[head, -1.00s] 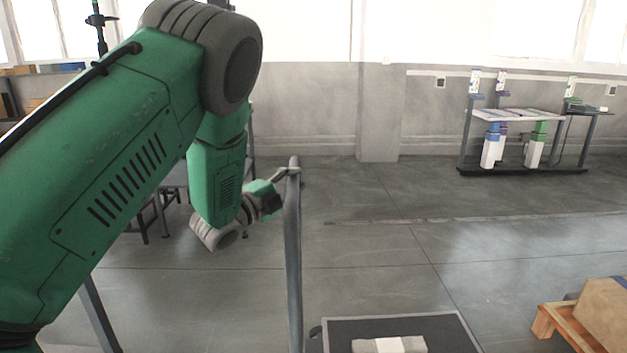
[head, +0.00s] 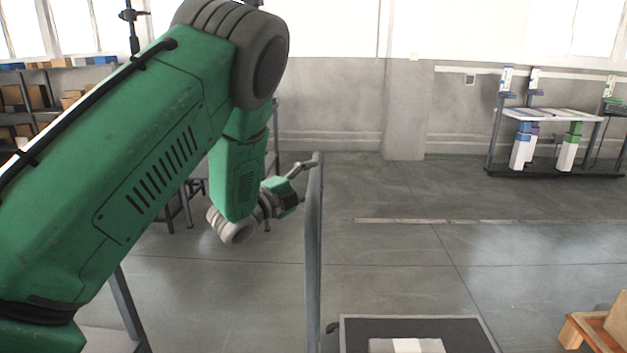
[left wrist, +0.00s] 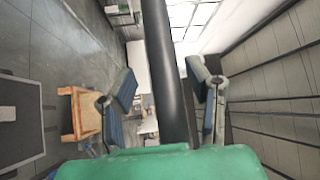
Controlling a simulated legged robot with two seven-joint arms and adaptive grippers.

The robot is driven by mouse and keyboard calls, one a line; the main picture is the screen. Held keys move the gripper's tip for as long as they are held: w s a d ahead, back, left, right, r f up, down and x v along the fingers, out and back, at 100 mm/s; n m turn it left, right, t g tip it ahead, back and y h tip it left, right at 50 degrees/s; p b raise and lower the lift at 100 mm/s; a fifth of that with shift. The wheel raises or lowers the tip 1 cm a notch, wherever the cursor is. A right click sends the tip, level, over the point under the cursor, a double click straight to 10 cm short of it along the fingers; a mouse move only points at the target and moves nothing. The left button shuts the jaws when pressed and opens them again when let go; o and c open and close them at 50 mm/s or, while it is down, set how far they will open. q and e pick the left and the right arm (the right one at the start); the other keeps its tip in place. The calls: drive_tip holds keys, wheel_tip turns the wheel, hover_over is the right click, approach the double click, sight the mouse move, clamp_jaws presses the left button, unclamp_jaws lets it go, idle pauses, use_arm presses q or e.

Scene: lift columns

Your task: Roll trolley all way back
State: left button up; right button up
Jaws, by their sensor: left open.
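The trolley shows in the head view as a dark flat deck (head: 358,334) with a pale rim at the bottom and an upright grey handle post (head: 315,255). A whitish block (head: 405,346) lies on the deck. My left gripper (head: 303,174) is at the upper end of the handle, on its left side. In the left wrist view the dark handle bar (left wrist: 162,60) runs between the two spread fingers of my left gripper (left wrist: 165,90), with gaps on both sides. The trolley's wheels are hidden. My right gripper is not in view.
A rack with white, blue and green columns (head: 545,118) stands by the back wall at right. Shelves with boxes (head: 40,95) are at far left. The middle floor is clear.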

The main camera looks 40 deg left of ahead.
use_arm(q)
drive_tip(key=v, duration=1.2)
